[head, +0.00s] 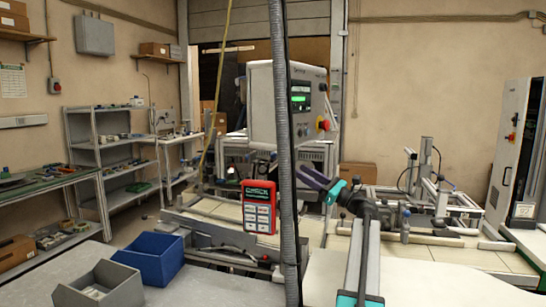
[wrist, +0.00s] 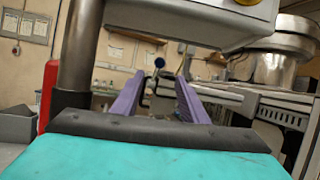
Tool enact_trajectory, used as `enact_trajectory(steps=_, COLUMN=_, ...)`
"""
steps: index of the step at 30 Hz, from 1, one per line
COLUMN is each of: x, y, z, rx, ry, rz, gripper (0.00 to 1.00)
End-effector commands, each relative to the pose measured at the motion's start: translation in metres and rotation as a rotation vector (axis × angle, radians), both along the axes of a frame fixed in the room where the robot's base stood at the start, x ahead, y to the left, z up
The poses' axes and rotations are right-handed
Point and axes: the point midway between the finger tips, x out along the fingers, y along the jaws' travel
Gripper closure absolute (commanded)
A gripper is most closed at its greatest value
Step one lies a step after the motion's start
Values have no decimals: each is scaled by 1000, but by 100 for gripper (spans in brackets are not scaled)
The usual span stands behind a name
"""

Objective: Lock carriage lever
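No carriage lever can be made out clearly in the head view.
A red handheld-looking device (head: 259,207) stands below the control box. A thick metal post (wrist: 80,50) rises close left of my fingers, and the box's underside (wrist: 190,30) hangs above. A blue crate (head: 150,257) and a grey bin (head: 105,285) stand at front left.

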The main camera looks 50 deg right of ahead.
Motion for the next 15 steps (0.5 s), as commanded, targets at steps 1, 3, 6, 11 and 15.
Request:
enact_trajectory(steps=1, x=1, y=0, z=1, rx=0, ry=0, rz=0, gripper=60)
enact_trajectory(steps=3, x=3, y=0, z=1, rx=0, ry=0, rz=0, gripper=60)
enact_trajectory(steps=6, x=8, y=1, z=4, rx=0, ry=0, rz=0, gripper=60)
enact_trajectory(steps=11, x=22, y=5, z=10, rx=0, ry=0, rz=0, gripper=60)
enact_trajectory(steps=15, x=39, y=8, z=18, rx=0, ry=0, rz=0, gripper=60)
